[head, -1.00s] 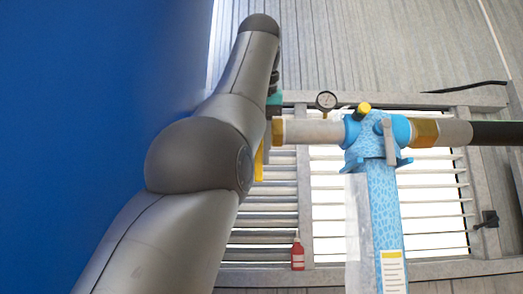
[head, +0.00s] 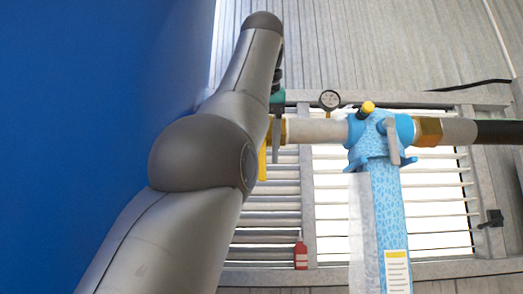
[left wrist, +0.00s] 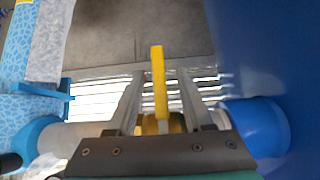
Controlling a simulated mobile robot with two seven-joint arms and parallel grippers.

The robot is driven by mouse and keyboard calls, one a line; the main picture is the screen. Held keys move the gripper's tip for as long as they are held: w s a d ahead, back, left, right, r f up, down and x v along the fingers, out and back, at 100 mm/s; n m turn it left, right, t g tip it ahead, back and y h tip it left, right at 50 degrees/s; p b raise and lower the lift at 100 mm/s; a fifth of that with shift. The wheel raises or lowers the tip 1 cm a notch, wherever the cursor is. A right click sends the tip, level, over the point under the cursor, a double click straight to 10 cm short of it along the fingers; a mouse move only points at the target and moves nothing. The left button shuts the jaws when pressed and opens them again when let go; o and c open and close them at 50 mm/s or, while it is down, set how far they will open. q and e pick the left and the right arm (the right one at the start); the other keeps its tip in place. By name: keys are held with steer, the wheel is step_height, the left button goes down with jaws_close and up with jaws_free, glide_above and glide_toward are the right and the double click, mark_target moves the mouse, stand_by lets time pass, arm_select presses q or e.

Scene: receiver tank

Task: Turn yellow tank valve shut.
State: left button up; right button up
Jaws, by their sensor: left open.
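The yellow valve handle (head: 263,160) hangs down from the pipe beside the big blue tank (head: 95,90) in the head view, partly covered by my arm. In the left wrist view the yellow handle (left wrist: 159,80) stands upright in the middle, above a brass-coloured valve body (left wrist: 160,123). My left gripper (left wrist: 161,74) is open, with one grey finger on each side of the handle and gaps visible between. In the head view my left gripper (head: 276,150) shows only as a grey finger beside the handle. My right gripper is in neither view.
A pale pipe (head: 316,131) runs right to a blue patterned fitting (head: 378,140) with a grey lever (head: 392,140) and a yellow-tipped knob (head: 367,108). A gauge (head: 329,100) stands above the pipe. A red bottle (head: 300,255) is farther back near a louvred window.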

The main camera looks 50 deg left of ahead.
arm_select(q)
steer(key=p+v, duration=0.2)
steer(key=v, duration=0.5)
steer(key=shift+p, duration=0.35)
